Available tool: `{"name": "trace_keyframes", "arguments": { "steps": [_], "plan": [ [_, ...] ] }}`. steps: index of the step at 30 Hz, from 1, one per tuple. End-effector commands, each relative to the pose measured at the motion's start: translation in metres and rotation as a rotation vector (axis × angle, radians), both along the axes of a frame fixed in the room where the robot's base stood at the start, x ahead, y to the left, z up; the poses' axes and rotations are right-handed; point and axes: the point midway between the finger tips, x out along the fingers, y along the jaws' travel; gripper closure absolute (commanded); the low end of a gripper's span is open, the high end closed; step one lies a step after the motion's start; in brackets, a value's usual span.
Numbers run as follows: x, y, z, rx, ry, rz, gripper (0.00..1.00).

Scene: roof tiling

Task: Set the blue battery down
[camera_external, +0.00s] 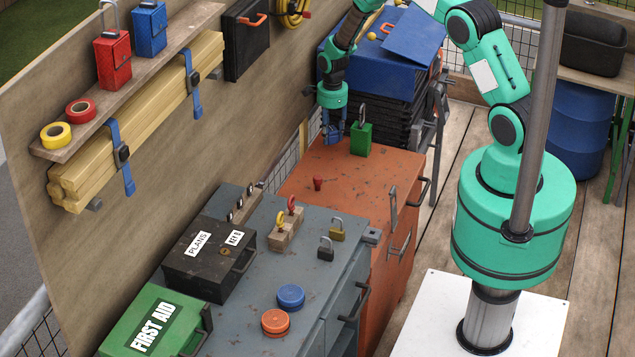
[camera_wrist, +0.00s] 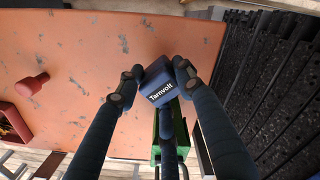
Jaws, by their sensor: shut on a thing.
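The blue battery (camera_wrist: 158,85), marked Tamvolt, sits between the fingers of my gripper (camera_wrist: 153,76) in the wrist view. The fingers are shut on its sides. In the external view my gripper (camera_external: 333,133) points down at the far end of the orange cabinet top (camera_external: 340,172). There the battery is hard to tell from the dark blue fingers. Whether it touches the cabinet top is not clear. A green block with a handle (camera_external: 361,140) stands just right of my gripper. It also shows in the wrist view, partly behind a finger (camera_wrist: 180,130).
A red knob-shaped piece (camera_external: 318,184) stands on the orange top. A grey cabinet (camera_external: 300,262) with padlocks, a black box and two round tins adjoins it in front. Stacked black crates (camera_external: 375,110) stand behind. The middle of the orange top is mostly clear.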

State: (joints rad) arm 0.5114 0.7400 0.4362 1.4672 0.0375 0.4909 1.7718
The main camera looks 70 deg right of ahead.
Motion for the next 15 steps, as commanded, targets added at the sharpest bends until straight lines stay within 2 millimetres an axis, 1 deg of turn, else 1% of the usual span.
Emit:
{"name": "trace_keyframes", "arguments": {
  "steps": [3,7,10,15],
  "plan": [
    [-0.001,0.001,-0.016,0.001,0.003,0.0,1.0],
    [0.0,0.0,-0.028,0.0,0.0,0.0,1.0],
    [0.0,0.0,-0.032,0.0,0.0,0.0,1.0],
    [0.0,0.0,-0.031,0.0,0.0,0.0,1.0]
  ]
}}
